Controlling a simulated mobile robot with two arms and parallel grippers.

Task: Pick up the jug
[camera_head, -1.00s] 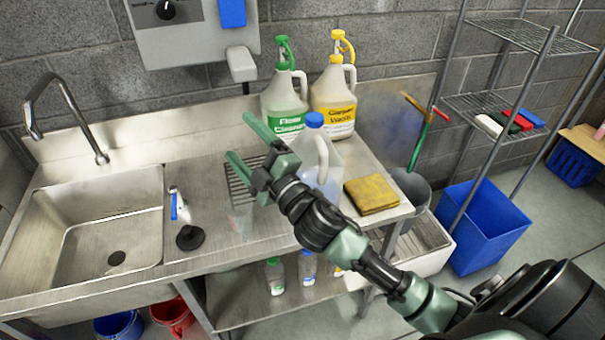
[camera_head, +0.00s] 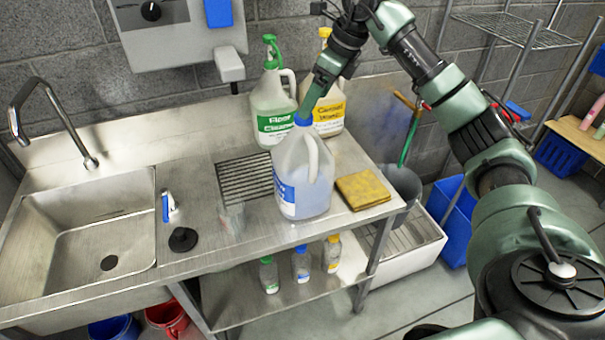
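A translucent jug (camera_head: 303,178) with a blue cap and a blue-white label stands upright at the front of the steel counter. A floor cleaner jug (camera_head: 271,105) with a green pump and a jug with a yellow label (camera_head: 328,108) stand behind it by the wall. My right gripper (camera_head: 307,112) points down at the blue cap from above and behind. Only one finger shows clearly, seen nearly edge-on, so its opening and any contact with the cap cannot be told. The gripper partly hides the yellow-labelled jug. My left gripper is not in view.
A yellow folded cloth (camera_head: 363,190) lies right of the jug. A drain grate (camera_head: 245,180), a clear cup (camera_head: 231,217) and a spray nozzle (camera_head: 168,205) are left of it, then the sink (camera_head: 85,240). Small bottles (camera_head: 301,262) stand on the lower shelf.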

